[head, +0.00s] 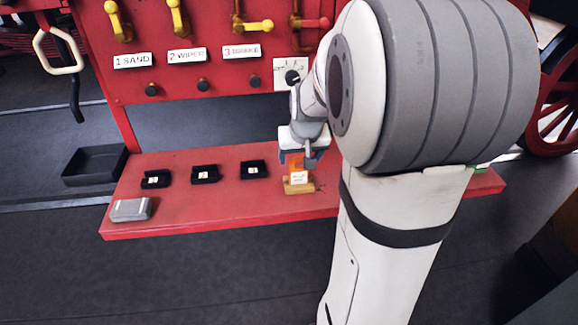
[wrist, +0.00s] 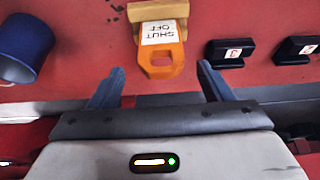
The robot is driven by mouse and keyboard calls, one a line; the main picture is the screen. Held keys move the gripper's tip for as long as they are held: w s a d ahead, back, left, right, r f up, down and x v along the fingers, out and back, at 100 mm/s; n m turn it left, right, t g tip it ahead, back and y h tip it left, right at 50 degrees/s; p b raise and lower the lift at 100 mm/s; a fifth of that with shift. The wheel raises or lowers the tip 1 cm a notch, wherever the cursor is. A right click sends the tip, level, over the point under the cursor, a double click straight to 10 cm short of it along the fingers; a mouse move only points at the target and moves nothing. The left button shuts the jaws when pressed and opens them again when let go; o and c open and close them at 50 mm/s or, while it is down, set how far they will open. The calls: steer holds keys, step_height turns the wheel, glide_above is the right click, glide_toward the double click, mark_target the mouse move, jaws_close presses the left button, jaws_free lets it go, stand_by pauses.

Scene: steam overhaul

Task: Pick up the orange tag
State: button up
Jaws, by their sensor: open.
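The orange tag (wrist: 162,62) stands in a tan wooden holder (wrist: 157,12) on the red shelf. It has a hole near its free end and a white label reading "SHUT OFF". In the head view the tag (head: 297,166) is just below my gripper, above its holder (head: 298,187). My gripper (wrist: 160,85) is open and empty, with one blue finger on each side of the tag's hole end in the wrist view. The fingers appear apart from the tag. In the head view my gripper (head: 304,155) is partly hidden by my arm.
Several small black holders with numbered labels (head: 205,174) stand left of the tag on the red shelf (head: 190,215). A grey box (head: 131,210) lies at the shelf's left end. A blue cup (wrist: 25,48) is near the tag. The red panel with levers (head: 190,85) rises behind.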

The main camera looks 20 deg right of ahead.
mark_target(299, 167)
steer(key=x, duration=0.4)
steer(key=shift+s+a+f, duration=0.15)
steer(key=shift+s+f, duration=0.1)
steer(key=shift+f, duration=0.3)
steer(key=shift+w+f, duration=0.25)
steer(key=shift+f, duration=0.2)
steer(key=shift+c, duration=0.5)
steer(key=c, duration=1)
steer(key=shift+r, duration=0.1)
step_height(299, 167, up, 10)
steer(key=shift+f+p, duration=0.1)
steer(key=shift+p, duration=0.2)
